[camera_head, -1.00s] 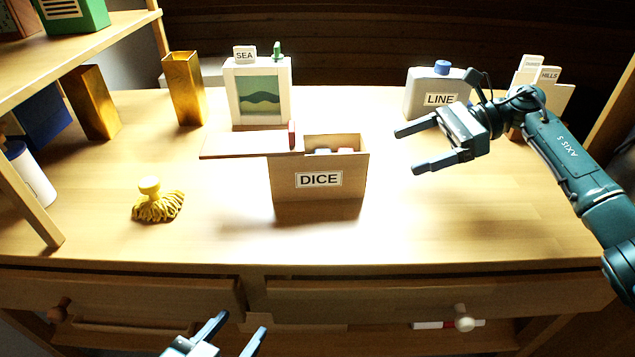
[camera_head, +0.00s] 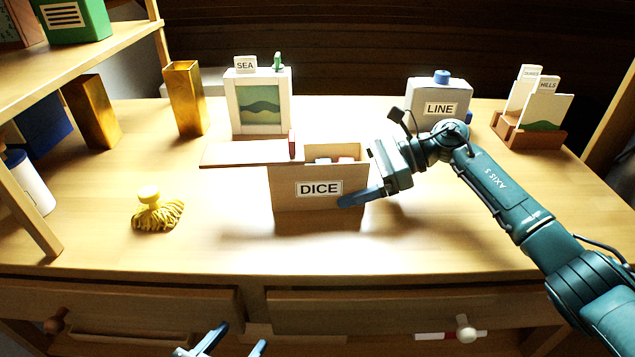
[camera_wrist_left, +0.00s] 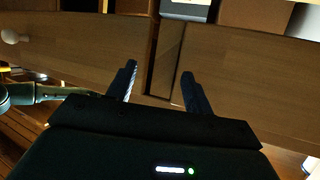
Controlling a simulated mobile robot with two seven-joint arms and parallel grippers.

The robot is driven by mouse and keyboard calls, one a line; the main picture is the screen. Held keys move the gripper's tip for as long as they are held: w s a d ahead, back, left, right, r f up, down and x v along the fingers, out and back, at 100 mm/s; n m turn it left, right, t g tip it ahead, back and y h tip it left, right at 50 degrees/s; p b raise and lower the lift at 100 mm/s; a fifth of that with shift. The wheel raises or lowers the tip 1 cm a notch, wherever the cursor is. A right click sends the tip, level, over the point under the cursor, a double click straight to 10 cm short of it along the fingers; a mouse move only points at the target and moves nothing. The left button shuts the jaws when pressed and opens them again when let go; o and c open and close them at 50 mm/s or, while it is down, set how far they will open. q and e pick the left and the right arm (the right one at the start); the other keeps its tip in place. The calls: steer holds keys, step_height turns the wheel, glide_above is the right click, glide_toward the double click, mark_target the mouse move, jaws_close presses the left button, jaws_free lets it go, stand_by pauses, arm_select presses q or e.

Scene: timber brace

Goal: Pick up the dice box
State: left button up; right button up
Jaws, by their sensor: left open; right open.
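The dice box (camera_head: 290,199), a tan open-topped box with a DICE label, stands upright on the desk in the head view. Its lid (camera_head: 240,153) is slid out to the left, and pale contents show inside. My right gripper (camera_head: 358,180) is open at the box's right end. Its near finger lies in front of the box's front face; the far finger is mostly hidden, and I cannot tell whether either touches. My left gripper (camera_head: 242,342) is open and empty below the desk's front edge; it also shows in the left wrist view (camera_wrist_left: 160,82), facing the drawers.
A yellow brush (camera_head: 152,210) lies left of the box. Behind are a SEA picture holder (camera_head: 233,110), a LINE container (camera_head: 425,92), a card rack (camera_head: 540,137) and a brass vase (camera_head: 185,98). The desk's front strip is clear.

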steer(key=shift+a, duration=0.1)
steer(key=c, duration=1.3)
step_height(320, 180, up, 10)
steer(key=shift+r+p, duration=0.1)
steer(key=shift+p, duration=0.5)
